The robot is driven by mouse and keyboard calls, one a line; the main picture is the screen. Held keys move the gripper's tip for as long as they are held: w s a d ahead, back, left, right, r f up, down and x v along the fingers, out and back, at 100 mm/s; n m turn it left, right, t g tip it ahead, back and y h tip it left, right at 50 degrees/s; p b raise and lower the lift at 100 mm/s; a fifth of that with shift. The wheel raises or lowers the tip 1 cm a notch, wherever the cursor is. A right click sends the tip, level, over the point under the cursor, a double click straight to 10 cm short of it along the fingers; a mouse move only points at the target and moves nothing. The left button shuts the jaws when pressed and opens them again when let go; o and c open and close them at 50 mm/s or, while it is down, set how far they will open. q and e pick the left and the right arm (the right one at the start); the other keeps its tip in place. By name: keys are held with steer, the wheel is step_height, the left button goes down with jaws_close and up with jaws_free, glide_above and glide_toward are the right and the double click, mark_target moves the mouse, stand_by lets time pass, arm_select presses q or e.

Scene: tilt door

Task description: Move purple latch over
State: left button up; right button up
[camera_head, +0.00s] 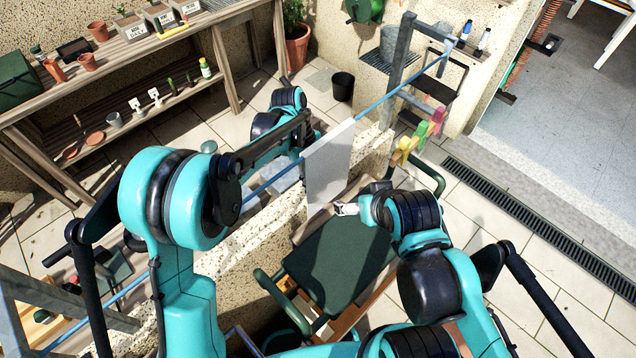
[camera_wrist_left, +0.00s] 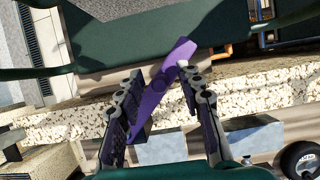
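In the head view the latch and my left gripper's fingers are not visible. A pale upright panel (camera_head: 329,166) stands on the blue rail (camera_head: 263,186). My right gripper (camera_head: 340,209) is close to the panel's lower right edge; its finger opening is too small to judge.
A low speckled wall (camera_head: 262,243) runs below the rail. A dark green seat-like surface (camera_head: 340,262) lies in front of it. A wooden shelf (camera_head: 125,60) stands at the back left, and colored clips (camera_head: 421,137) hang to the right.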

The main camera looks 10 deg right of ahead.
arm_select(q)
jaws_close()
steer(key=d+n+h+b, duration=0.1)
steer(key=d+n, duration=0.1)
steer(key=n, duration=0.1)
steer(key=shift+s+d+t, duration=0.1)
steer(key=shift+d+t, duration=0.15)
steer(key=shift+t, duration=0.15)
jaws_free()
